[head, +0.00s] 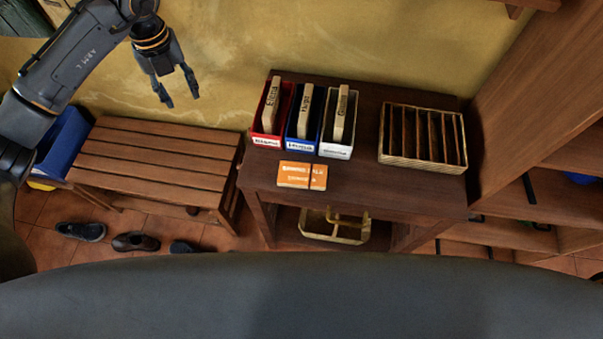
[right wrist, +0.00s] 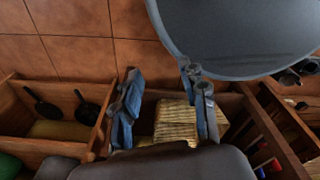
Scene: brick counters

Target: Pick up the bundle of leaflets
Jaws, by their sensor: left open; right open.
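The bundle of leaflets (head: 295,181) is a flat orange stack with white print and a dark band. It lies on the dark wooden table (head: 372,190), near its front edge, in front of the coloured file boxes. My left gripper (head: 179,103) is open and empty in the head view, above the bench side and well to the upper left of the leaflets. My right gripper (right wrist: 162,78) is open with nothing between its fingers in the right wrist view. It is not seen in the head view, and the leaflets are not clearly seen in the right wrist view.
Red (head: 268,133), blue (head: 297,143) and white (head: 333,151) boxes hold upright labelled blocks. A slotted wicker rack (head: 424,163) stands at right. A basket (head: 333,228) is under the table. A slatted bench (head: 155,165) stands left, with shoes (head: 136,242) on the floor. Shelves (head: 520,195) flank the right.

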